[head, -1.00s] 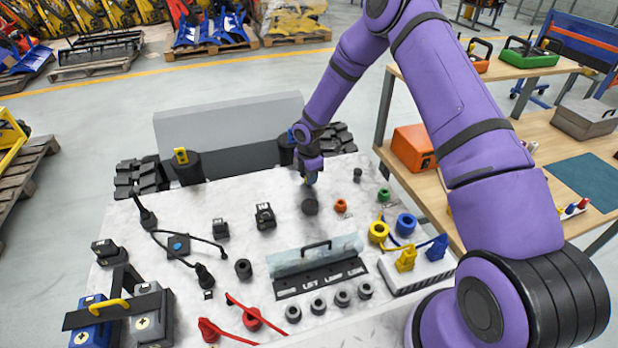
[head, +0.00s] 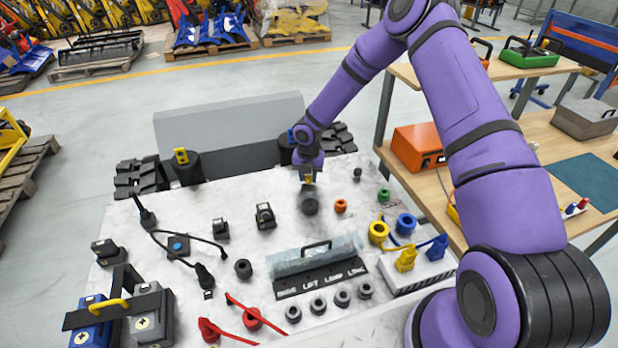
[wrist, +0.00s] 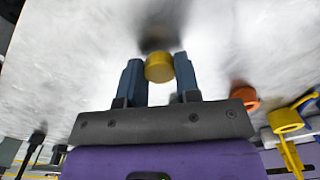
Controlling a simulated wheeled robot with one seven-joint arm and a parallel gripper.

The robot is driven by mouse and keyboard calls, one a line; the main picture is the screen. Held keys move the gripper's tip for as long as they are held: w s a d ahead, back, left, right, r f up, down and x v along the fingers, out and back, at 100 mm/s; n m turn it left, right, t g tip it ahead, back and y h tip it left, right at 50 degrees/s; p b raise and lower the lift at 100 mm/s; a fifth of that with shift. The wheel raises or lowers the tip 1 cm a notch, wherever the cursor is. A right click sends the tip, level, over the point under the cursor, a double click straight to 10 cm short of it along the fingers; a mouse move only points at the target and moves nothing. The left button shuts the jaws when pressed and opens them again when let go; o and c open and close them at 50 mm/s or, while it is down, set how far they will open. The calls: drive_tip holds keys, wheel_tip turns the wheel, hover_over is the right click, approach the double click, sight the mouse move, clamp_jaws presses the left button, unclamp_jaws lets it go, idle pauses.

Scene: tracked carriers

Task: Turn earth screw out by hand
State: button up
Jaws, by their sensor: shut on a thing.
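The earth screw shows as a yellow round head (wrist: 159,67) between the two blue fingers in the wrist view. In the head view a bit of its yellow (head: 308,180) shows at my fingertips. My gripper (head: 308,182) is shut on it, at the far right part of the pale panel, pointing down. The two fingers also show in the wrist view (wrist: 158,78), one on each side of the yellow head. The screw's lower part and thread are hidden. A dark round spot (head: 310,206) lies just in front of my gripper; I cannot tell its depth.
An orange ring (head: 341,206) and a small black knob (head: 357,173) stand right of my gripper. A black block (head: 265,215) stands to its left. A clear-covered holder (head: 316,257) lies nearer on the panel (head: 150,270). A wooden bench stands at right.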

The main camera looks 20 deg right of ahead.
drive_tip(key=shift+n, duration=0.7)
drive_tip(key=n, duration=0.3)
drive_tip(key=shift+n, duration=0.3)
drive_tip(key=n, duration=0.6)
drive_tip(key=o, duration=0.8)
